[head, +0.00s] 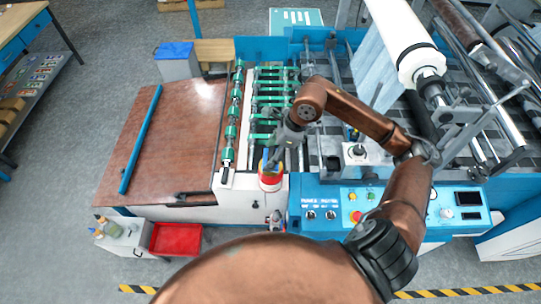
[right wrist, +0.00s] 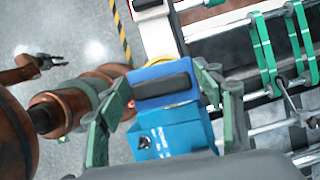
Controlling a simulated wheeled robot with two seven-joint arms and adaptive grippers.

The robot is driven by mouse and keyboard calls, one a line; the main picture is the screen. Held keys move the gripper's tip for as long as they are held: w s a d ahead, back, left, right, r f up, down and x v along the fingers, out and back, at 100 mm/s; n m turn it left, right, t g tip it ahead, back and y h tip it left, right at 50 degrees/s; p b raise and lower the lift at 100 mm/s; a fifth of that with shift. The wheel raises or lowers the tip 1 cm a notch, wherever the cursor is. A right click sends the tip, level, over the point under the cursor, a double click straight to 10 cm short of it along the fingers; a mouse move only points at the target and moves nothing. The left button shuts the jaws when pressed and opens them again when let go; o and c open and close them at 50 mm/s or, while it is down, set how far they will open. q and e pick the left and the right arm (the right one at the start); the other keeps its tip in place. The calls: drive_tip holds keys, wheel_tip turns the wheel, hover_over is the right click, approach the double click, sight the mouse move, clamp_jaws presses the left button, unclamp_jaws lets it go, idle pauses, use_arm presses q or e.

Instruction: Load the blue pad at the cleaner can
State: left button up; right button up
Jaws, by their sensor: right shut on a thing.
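My right gripper (head: 272,156) is shut on the blue pad and holds it upright at the cleaner can (head: 270,181), which is red and white with yellow. In the right wrist view, the blue pad (right wrist: 165,86) with its dark grip sits between the green fingers (right wrist: 166,108). A yellow rim (right wrist: 183,62), likely the can's, shows behind the pad. I cannot tell whether the pad touches the can. My left gripper (right wrist: 52,61) is small at the left of the right wrist view, empty, with its fingers apart; I cannot make it out in the head view.
The blue control panel (head: 390,207) with buttons lies just right of the can. Green-banded rollers (head: 270,95) lie beyond it. A white film roll (head: 415,58) hangs at upper right.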

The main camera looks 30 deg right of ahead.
sight(270, 154)
drive_tip(key=shift+r+p, duration=0.75)
drive_tip(key=shift+r, duration=1.35)
